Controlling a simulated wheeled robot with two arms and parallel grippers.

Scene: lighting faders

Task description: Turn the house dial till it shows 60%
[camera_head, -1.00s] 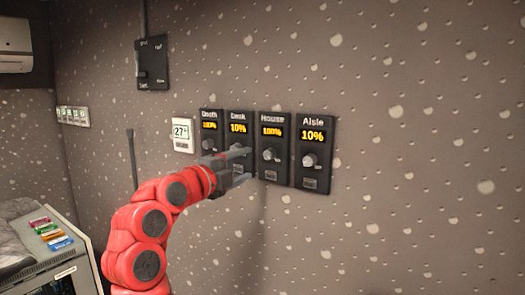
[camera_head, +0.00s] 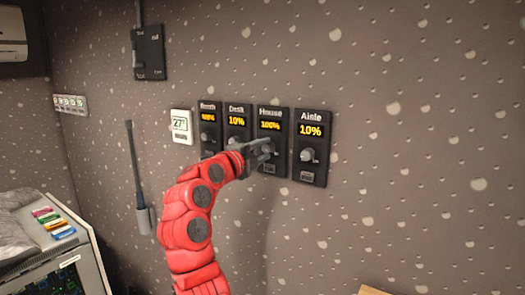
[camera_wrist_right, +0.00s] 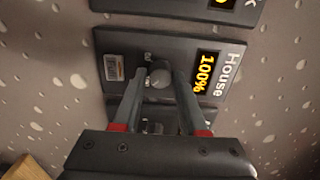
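The House dimmer panel (camera_head: 271,128) is on the wall, third in a row of panels, and its display reads 100%. It also shows in the right wrist view (camera_wrist_right: 120,45), turned sideways, with its round dial (camera_wrist_right: 160,74) in the middle. My right gripper (camera_head: 266,150) is in front of this panel. In the right wrist view the fingers (camera_wrist_right: 160,82) are apart, one on each side of the dial. I cannot tell whether they touch it. In the head view the gripper partly covers the dial. My left gripper is not in view.
The Aisle panel (camera_head: 310,130) reads 10% and is right of House. The Desk panel (camera_head: 237,120) reads 10%, and the Booth panel (camera_head: 208,115) is further left. A thermostat (camera_head: 181,126) and a black switch box (camera_head: 149,54) are also on the wall. A console (camera_head: 55,245) stands lower left.

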